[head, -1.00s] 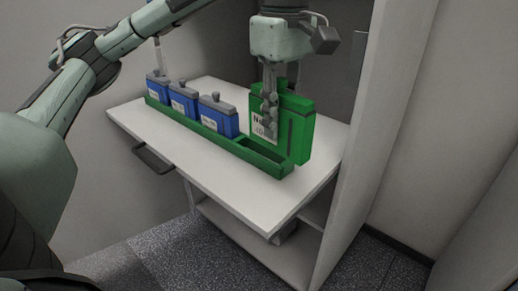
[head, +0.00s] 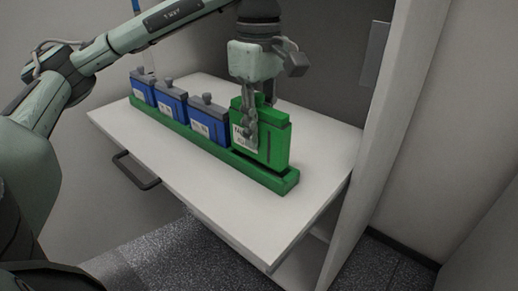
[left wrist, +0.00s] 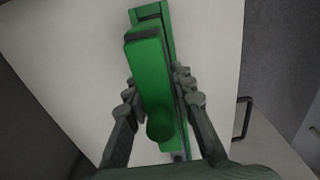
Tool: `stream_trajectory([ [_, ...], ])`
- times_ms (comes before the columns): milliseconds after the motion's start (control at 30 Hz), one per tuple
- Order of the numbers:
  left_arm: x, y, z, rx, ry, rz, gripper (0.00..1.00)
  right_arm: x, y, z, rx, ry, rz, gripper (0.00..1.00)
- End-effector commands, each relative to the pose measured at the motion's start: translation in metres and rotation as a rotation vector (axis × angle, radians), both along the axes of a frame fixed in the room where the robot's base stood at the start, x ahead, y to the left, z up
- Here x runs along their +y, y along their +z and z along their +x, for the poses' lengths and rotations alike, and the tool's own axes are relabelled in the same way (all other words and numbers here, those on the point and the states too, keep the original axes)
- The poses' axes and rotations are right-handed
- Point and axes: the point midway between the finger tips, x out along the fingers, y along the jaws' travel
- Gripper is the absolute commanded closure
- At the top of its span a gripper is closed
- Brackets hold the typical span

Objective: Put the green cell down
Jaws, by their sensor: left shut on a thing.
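The green cell (head: 277,138) stands upright at the near right end of the green tray (head: 264,177). My left gripper (head: 251,140) comes from above and is shut on it, with a finger across its labelled face. The cell's lower edge is hidden behind the tray's front wall, and I cannot tell whether it rests on the tray floor. In the left wrist view the green cell (left wrist: 152,72) lies between both fingers (left wrist: 158,105), and the end of the tray (left wrist: 154,12) shows beyond it. My right gripper is not in view.
Several blue cells (head: 209,122) stand in a row in the tray, left of the green cell. The white shelf (head: 240,213) has free room in front of the tray. A cabinet side wall (head: 368,150) stands close on the right. A dark handle (head: 135,172) sits at the shelf's front.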

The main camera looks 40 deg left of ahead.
Motion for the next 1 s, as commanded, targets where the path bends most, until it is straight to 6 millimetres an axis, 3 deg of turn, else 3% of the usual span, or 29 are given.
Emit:
stream_trajectory([
  [333, 0.000, -0.035, 0.000, -0.001, 0.000, 0.000, 1.00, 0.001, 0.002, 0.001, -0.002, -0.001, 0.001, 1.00],
  [733, 0.000, -0.039, 0.000, -0.003, -0.001, -0.001, 1.00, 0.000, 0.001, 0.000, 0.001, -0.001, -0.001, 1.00],
  [767, 0.000, -0.040, 0.000, -0.001, -0.001, 0.000, 0.74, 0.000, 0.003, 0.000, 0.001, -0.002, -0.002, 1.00],
  [900, 0.000, -0.040, 0.000, -0.001, -0.001, 0.000, 0.57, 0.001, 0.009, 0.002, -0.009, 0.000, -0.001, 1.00],
  [1000, 0.000, -0.040, 0.000, 0.000, -0.001, 0.000, 0.56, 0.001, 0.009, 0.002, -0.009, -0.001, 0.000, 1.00],
])
